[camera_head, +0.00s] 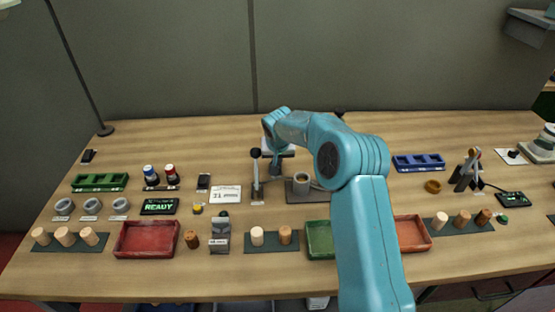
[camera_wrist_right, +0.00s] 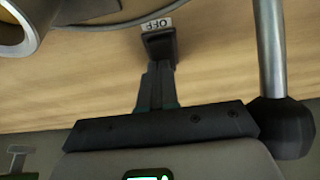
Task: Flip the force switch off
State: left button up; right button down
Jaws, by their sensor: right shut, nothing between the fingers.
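In the right wrist view a small black switch block (camera_wrist_right: 161,47) stands on the wood, with a white label (camera_wrist_right: 157,24) reading OFF beside it. My right gripper (camera_wrist_right: 160,66) is shut and empty, its fingertips right at the block; I cannot tell whether they touch. In the head view my right gripper (camera_head: 275,171) is low over the middle of the table, between the black-knobbed lever post and the grey cup. The switch at my fingertips is not clear in the head view. My left gripper is not in view.
The lever post (camera_head: 256,172) stands just left of my gripper, and its knob (camera_wrist_right: 284,125) shows close in the wrist view. A grey cup (camera_head: 301,181) on a plate is to the right. A READY display (camera_head: 158,206) and a red tray (camera_head: 147,238) are further left.

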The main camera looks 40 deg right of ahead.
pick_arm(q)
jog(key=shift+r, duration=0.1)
pick_arm(e)
jog(key=shift+r, duration=0.1)
jog(key=v, duration=0.1)
jog(key=p+v, duration=0.1)
jog(key=v, duration=0.2)
jog(key=shift+w+d+r, duration=0.2)
jog(key=shift+w+r, duration=0.05)
jog(key=shift+r, duration=0.25)
pick_arm(q)
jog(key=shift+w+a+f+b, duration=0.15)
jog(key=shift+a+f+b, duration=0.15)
jog(key=shift+b, duration=0.45)
pick_arm(e)
jog(key=s+a+v, duration=0.1)
jog(key=v, duration=0.8)
jog(key=shift+s+f, duration=0.15)
jog(key=shift+f, duration=0.2)
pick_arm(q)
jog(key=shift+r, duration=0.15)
pick_arm(e)
jog(key=shift+r, duration=0.1)
